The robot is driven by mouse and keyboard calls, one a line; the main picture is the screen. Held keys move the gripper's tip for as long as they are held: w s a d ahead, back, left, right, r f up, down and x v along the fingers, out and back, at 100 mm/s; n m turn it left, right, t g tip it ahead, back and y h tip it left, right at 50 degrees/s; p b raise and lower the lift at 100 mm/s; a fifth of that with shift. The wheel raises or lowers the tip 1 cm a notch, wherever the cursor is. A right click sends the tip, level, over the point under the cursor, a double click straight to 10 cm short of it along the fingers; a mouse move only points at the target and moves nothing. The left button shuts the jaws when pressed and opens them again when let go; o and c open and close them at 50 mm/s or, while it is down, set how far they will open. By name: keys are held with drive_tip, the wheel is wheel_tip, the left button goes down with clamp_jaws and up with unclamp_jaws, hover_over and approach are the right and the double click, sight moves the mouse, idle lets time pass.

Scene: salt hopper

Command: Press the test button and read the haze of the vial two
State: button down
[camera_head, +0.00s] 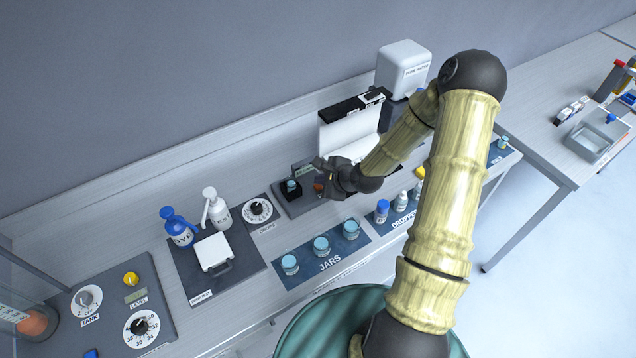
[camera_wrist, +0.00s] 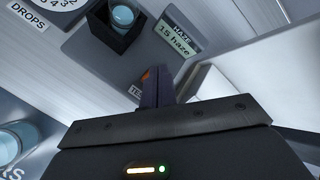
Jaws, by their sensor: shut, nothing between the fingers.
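My gripper (camera_wrist: 155,85) is shut and empty, its fingertips over the orange test button (camera_wrist: 147,74). They hide most of the button and part of its label, and I cannot tell whether it is pressed down. The haze display (camera_wrist: 176,37) reads "15 haze" in the wrist view. A vial with a blue-green top (camera_wrist: 122,17) stands in a square black holder (camera_wrist: 99,28) beside the display; no number on it is readable. In the head view my gripper (camera_head: 323,180) is at the same unit, and the vial (camera_head: 291,186) stands in its holder to the left.
Several blue-topped jars stand on the JARS mat (camera_head: 300,285) in front. The drops dial (camera_head: 257,209), pump bottles (camera_head: 214,206) and a white-topped unit (camera_head: 213,252) are on the left. A white panel (camera_head: 352,132) stands close behind my gripper.

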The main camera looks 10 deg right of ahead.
drive_tip(key=shift+r, duration=0.25)
wheel_tip(320, 180, up, 5)
drive_tip(key=p, duration=0.4)
drive_tip(key=shift+p, duration=0.3)
idle(0.7)
drive_tip(key=s+r+n+g+h+b, duration=0.1)
drive_tip(key=s+r+n+g+h, duration=0.1)
drive_tip(key=s+r+n, duration=0.5)
drive_tip(key=s+r+n+g+h+b, duration=0.1)
drive_tip(key=s+r+n+g+h, duration=0.1)
drive_tip(key=s+r+n, duration=0.5)
drive_tip(key=s+n+g, duration=0.1)
drive_tip(key=s+n, duration=0.5)
drive_tip(key=n, duration=0.1)
drive_tip(key=shift+a+r+b, duration=0.15)
drive_tip(key=shift+a+b, duration=0.2)
drive_tip(key=shift+b, duration=0.05)
drive_tip(key=shift+w, duration=0.1)
